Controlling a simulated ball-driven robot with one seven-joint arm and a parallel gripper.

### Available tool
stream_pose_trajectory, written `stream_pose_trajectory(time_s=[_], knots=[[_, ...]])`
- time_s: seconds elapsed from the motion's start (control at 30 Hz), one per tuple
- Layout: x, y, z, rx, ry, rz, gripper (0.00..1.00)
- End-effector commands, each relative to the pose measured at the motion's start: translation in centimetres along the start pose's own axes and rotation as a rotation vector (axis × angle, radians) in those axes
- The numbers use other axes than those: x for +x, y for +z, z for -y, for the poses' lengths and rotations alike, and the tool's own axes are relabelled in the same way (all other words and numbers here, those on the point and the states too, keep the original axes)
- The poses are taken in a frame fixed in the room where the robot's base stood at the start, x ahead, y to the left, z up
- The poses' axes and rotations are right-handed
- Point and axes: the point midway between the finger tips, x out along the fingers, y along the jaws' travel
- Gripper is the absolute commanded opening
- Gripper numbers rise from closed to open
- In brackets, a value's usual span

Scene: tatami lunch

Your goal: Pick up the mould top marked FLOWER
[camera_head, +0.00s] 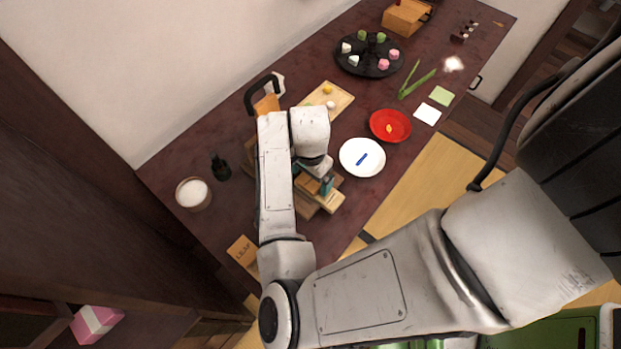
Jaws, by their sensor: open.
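My gripper (324,184) hangs over a group of wooden mould pieces (328,202) near the table's front edge, and its jaws are open. The arm and gripper cover much of this group. I cannot read a FLOWER mark on any piece, and I cannot tell whether the jaws touch or surround one. Another wooden piece (243,250), with lettering that looks like LEAF, lies apart at the lower left of the table.
The dark table (225,240) also bears a white plate (362,170) with a blue item, a red bowl (407,124), a wooden board (343,100), a black round stand (345,60) with sweets, and a bowl of white powder (194,205). A dark bottle (220,168) stands near that bowl.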

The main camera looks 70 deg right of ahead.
Motion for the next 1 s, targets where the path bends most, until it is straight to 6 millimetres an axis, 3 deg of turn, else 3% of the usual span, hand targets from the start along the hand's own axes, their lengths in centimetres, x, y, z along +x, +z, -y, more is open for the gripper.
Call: stream_pose_trajectory(time_s=[0.23,0.83,1.0], knots=[[0.15,0.0,0.01,0.0,0.0,0.0,0.97],[0.12,0.0,0.01,-0.001,0.0,0.0,0.39],[0.11,0.0,0.01,-0.001,-0.001,0.0,0.38]])
